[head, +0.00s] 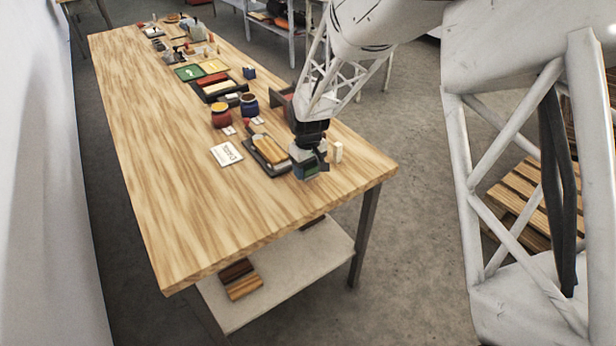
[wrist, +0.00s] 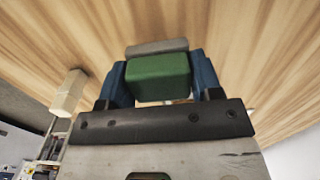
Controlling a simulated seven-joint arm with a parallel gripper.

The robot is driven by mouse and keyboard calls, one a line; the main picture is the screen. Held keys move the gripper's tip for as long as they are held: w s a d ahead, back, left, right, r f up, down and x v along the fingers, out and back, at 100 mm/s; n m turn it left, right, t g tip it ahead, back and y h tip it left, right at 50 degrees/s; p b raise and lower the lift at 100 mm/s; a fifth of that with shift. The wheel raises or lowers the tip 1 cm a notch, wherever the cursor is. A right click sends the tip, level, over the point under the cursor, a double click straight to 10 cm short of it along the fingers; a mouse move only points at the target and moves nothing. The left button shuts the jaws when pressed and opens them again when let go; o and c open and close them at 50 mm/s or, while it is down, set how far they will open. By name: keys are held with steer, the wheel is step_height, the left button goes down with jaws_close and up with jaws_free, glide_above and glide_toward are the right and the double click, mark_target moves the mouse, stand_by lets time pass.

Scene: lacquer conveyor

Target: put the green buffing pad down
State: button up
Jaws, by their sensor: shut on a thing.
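My gripper (wrist: 160,82) is shut on the green buffing pad (wrist: 158,77), with a blue finger on each side of it. The pad is a green block with a grey layer (wrist: 157,47) along one side. In the head view my gripper (head: 307,172) is low over the right part of the wooden table (head: 190,215), beside a dark tray. The pad shows there only as a small dark green patch. I cannot tell whether it touches the table.
The dark tray (head: 283,168) holding a wooden block (head: 270,147) lies just left of my gripper. A cream block (head: 338,152) stands close on its right and also shows in the wrist view (wrist: 68,93). The table's near end is bare.

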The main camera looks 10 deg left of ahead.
mark_target(308, 184)
steer(key=shift+f, duration=1.75)
steer(key=shift+f, duration=0.1)
steer(key=o, duration=0.9)
step_height(308, 184, up, 12)
steer(key=shift+r, duration=0.15)
